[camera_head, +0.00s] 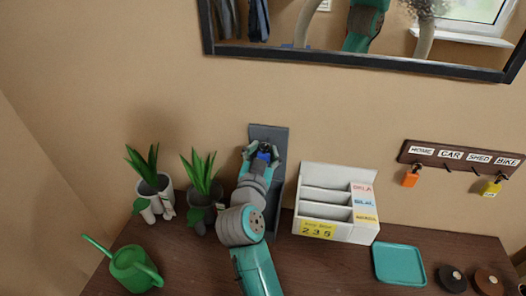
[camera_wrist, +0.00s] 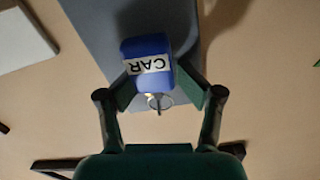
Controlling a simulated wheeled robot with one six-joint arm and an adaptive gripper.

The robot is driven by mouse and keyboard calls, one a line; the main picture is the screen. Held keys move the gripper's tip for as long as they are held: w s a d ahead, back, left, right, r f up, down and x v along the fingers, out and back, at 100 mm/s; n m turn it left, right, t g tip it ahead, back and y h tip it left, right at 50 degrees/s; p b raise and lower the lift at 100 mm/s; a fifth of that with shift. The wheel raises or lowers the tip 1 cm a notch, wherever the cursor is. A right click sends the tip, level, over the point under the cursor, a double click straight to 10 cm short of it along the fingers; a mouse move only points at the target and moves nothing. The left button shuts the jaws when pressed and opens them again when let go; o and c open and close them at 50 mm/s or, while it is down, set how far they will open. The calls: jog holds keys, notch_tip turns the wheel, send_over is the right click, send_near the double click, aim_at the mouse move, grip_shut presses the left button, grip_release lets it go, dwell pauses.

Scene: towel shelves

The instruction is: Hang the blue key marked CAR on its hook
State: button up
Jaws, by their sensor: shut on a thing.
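The blue key (camera_head: 264,155) marked CAR shows small in the head view. In the wrist view its blue tag (camera_wrist: 147,50) has an upside-down white CAR label and a metal ring (camera_wrist: 160,103) on the palm side. My gripper (camera_head: 262,152) is shut on the tag, one finger on each side, in front of a grey upright panel (camera_head: 278,135). The dark wooden hook rack (camera_head: 433,157) is on the wall at far right. Its CAR label (camera_head: 451,155) is second from left, with an empty hook (camera_head: 447,169) below.
An orange key (camera_head: 410,179) hangs under HOME and a yellow key (camera_head: 491,187) under BIKE. A white organizer (camera_head: 325,175) stands right of my arm, then a teal tray (camera_head: 399,264). Potted plants (camera_head: 150,185) and a green watering can (camera_head: 133,271) stand left. A framed mirror (camera_head: 350,54) hangs above.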

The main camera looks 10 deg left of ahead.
jog(key=shift+w+d+f, duration=0.15)
jog(key=shift+w+f, duration=0.15)
grip_shut()
jog(key=o, duration=1.4)
grip_release()
jog(key=shift+s, duration=0.15)
